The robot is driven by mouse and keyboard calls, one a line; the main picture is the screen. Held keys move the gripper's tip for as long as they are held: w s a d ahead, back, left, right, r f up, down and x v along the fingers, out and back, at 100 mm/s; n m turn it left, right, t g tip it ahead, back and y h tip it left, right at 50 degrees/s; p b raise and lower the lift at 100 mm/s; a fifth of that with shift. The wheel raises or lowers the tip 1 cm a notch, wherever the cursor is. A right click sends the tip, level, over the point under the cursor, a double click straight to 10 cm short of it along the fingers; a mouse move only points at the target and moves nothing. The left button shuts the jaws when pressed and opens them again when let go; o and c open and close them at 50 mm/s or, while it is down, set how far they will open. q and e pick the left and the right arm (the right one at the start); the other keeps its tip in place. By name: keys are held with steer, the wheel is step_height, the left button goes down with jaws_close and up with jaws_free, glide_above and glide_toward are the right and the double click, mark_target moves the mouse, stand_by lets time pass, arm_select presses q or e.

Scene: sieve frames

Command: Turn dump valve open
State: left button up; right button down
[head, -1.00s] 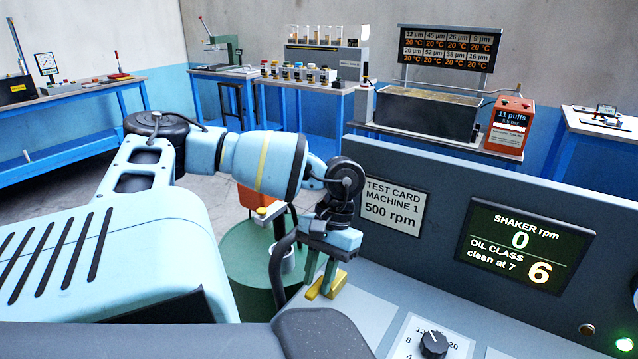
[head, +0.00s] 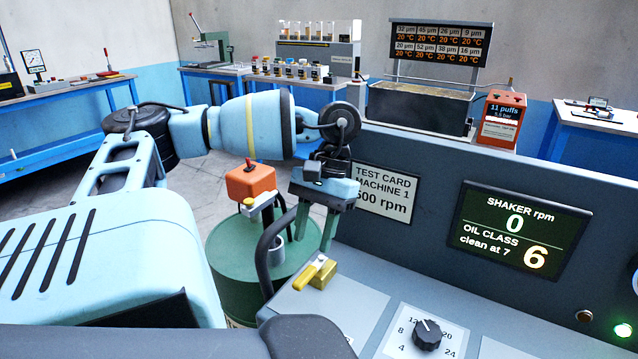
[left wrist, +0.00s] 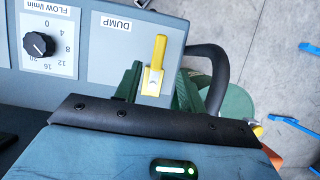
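The dump valve has a yellow lever (head: 309,272) on a brass body (head: 323,276), on the grey panel's left end. In the left wrist view the yellow lever (left wrist: 155,62) stands lengthwise beside the upside-down DUMP label (left wrist: 116,23). My left gripper (head: 313,242) is above the valve, pointing down, its green fingers apart and empty. In the left wrist view the lever shows between the fingers; in the head view the fingertips are above it, apart from it. My right gripper is not in view.
A black hose (head: 266,250) and a green drum (head: 225,285) are just left of the valve. A black knob (head: 427,335) is on the panel to the right. The display (head: 520,238) reads shaker rpm 0, oil class 6. An orange box (head: 250,181) stands behind the hose.

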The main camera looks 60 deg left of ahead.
arm_select(q)
steer(key=shift+w+a+r+b, duration=0.1)
steer(key=shift+w+r+b, duration=0.1)
steer(key=shift+r+b, duration=0.35)
steer(key=shift+r, duration=0.1)
stand_by(0.3)
